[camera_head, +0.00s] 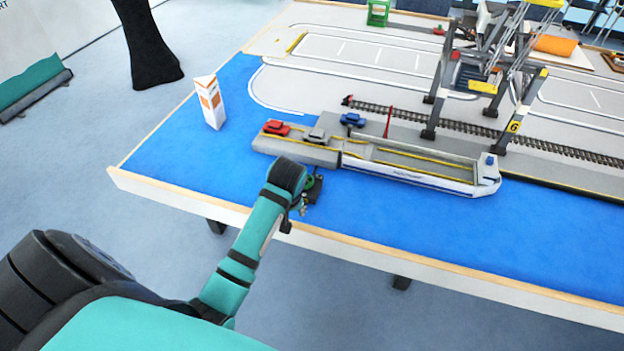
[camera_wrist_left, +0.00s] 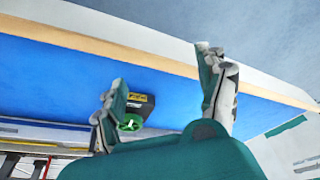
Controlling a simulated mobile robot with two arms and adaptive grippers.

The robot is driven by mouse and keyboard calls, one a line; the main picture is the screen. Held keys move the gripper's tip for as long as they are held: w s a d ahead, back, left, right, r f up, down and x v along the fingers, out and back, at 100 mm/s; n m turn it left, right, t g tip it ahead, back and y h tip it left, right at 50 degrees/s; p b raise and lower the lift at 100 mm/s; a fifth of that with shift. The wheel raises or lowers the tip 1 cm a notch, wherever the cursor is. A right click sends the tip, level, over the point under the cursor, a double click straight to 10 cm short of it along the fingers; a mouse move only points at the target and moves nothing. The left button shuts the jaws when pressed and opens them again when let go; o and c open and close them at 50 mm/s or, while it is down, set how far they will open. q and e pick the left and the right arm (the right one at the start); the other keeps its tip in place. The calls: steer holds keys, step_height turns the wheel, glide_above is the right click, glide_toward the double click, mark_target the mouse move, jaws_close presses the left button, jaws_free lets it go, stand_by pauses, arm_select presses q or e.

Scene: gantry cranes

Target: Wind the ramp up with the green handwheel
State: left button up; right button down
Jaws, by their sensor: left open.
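The green handwheel (camera_wrist_left: 130,122) sits on a small dark box with a yellow label (camera_wrist_left: 138,99) in the left wrist view. In the head view, a green bit of the handwheel (camera_head: 311,183) shows beside my wrist, which hides most of it. In the head view my left gripper (camera_head: 298,206) is low at the table's front edge, largely hidden by the wrist. The ramp is hard to make out at the grey ferry (camera_head: 420,173). My right gripper is not in view.
Red (camera_head: 276,127), grey (camera_head: 316,135) and blue (camera_head: 352,119) toy cars stand around the ferry's left end. A white-orange carton (camera_head: 210,103) stands at left. A gantry crane (camera_head: 516,110) straddles the railway track (camera_head: 460,122). Blue table surface (camera_head: 400,225) in front is clear.

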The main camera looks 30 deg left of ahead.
arm_select(q)
steer(key=w+a+r+n+g+h, duration=0.2)
steer(key=w+a+r+n+h, duration=0.1)
steer(key=w+r+n, duration=1.1)
steer(key=shift+m, duration=0.7)
steer(key=f, duration=0.5)
steer(key=w+f, duration=0.1)
steer(key=f, duration=0.9)
steer(key=shift+w+f+p, duration=0.15)
steer(key=shift+f+p, duration=0.2)
steer(key=shift+f, duration=0.05)
steer(key=c, duration=1.2)
